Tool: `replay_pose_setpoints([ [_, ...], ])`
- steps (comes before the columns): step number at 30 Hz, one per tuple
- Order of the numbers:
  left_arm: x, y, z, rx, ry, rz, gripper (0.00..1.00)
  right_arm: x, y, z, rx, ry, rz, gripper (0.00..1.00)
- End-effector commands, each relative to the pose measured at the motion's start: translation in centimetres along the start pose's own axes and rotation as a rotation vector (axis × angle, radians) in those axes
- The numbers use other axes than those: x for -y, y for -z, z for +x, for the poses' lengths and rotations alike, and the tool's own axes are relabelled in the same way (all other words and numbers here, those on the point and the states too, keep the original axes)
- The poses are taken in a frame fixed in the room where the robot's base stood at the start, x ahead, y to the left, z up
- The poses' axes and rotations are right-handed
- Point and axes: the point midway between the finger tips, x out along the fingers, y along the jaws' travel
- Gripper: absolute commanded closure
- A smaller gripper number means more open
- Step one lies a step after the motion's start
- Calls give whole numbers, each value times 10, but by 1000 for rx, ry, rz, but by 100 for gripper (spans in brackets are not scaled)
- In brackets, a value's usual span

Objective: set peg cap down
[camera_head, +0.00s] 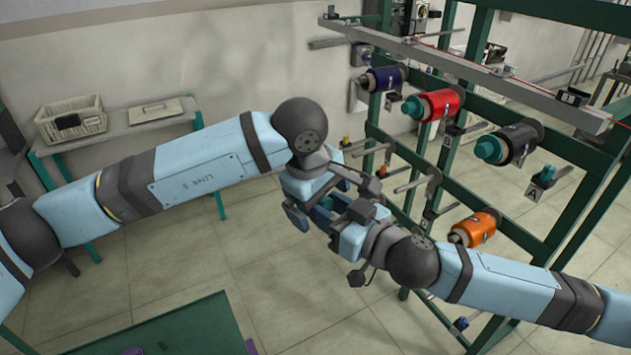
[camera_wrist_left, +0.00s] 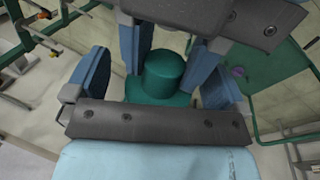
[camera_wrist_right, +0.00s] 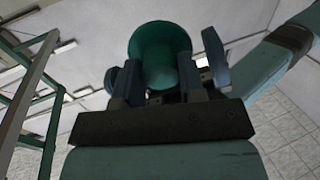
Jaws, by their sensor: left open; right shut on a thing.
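The peg cap (camera_wrist_left: 163,75) is a dark green cylinder with a wider base. My right gripper (camera_head: 347,222) is shut on it, with its fingers on either side of the cap in the right wrist view (camera_wrist_right: 160,85). My left gripper (camera_head: 310,208) is open, and its two fingers stand apart on either side of the cap and the right fingers in the left wrist view (camera_wrist_left: 150,88). The two grippers face each other in mid-air in front of the rack. In the head view the cap (camera_head: 326,203) is mostly hidden between them.
The green rack (camera_head: 455,185) at the right carries a blue bobbin (camera_head: 384,78), a red one (camera_head: 440,104), a dark one (camera_head: 515,143) and an orange one (camera_head: 476,227). Teal caps show at the red and dark bobbins. A green table (camera_head: 180,332) is at lower left.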

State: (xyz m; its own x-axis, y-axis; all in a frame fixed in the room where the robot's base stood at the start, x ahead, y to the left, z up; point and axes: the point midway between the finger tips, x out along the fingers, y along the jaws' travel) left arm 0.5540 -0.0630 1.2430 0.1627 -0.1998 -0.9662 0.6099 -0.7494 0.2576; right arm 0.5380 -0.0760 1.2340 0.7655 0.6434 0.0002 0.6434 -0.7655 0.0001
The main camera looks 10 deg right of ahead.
Motion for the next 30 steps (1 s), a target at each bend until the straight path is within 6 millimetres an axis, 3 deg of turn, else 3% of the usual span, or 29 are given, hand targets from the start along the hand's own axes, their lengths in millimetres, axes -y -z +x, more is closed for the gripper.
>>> replay_pose_setpoints([
  [4,0,0,10,1,1,1,0,0,0,0,0,0,0,92],
  [13,0,0,12,1,0,1,0,0,0,0,0,0,0,92],
  [20,0,0,12,1,0,1,49,0,0,0,-1,1,0,92],
  [23,0,0,12,1,-1,1,50,1,0,0,-1,2,0,92],
  [24,0,0,12,1,-1,1,50,1,0,0,-1,2,1,59],
  [27,0,0,12,1,-1,1,50,1,0,0,-1,3,1,38],
  [30,0,-1,12,1,-2,1,49,2,0,0,-1,4,2,37],
])
